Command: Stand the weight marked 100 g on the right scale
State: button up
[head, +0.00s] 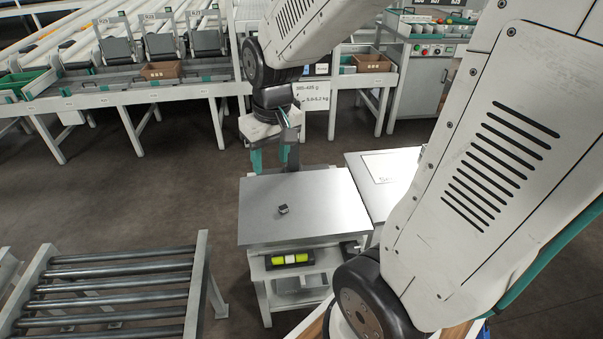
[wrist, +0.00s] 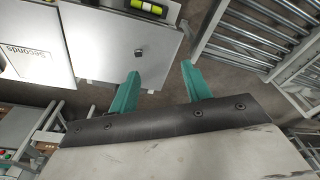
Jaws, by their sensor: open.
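A small dark block, apparently a weight (head: 283,209), sits on a flat grey metal top (head: 310,193) in the head view. It also shows in the wrist view (wrist: 139,54). I cannot read any marking on it. Below the front edge of this top is a yellow-green item with a white middle (head: 290,258). I cannot tell which surface is the right scale. My gripper (head: 274,160) is open and empty, beyond the far left edge of the metal top. In the wrist view, its two teal fingers (wrist: 159,70) are spread, apart from the block.
A second light top (head: 408,158) adjoins on the right, with a sheet reading "Seconds" (wrist: 25,62). A roller conveyor (head: 110,285) stands at the front left. Sorting benches with small crates (head: 160,71) line the back. Most of the metal top is clear.

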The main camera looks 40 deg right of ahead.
jog(key=s+a+r, duration=0.2)
jog(key=s+r, duration=0.2)
jog(key=s, duration=0.4)
jog(key=s+a+r+n, duration=0.1)
jog(key=s+a+r, duration=0.2)
jog(key=s, duration=0.4)
jog(key=shift+s+a+r, duration=0.2)
jog(key=shift+s+r, duration=0.15)
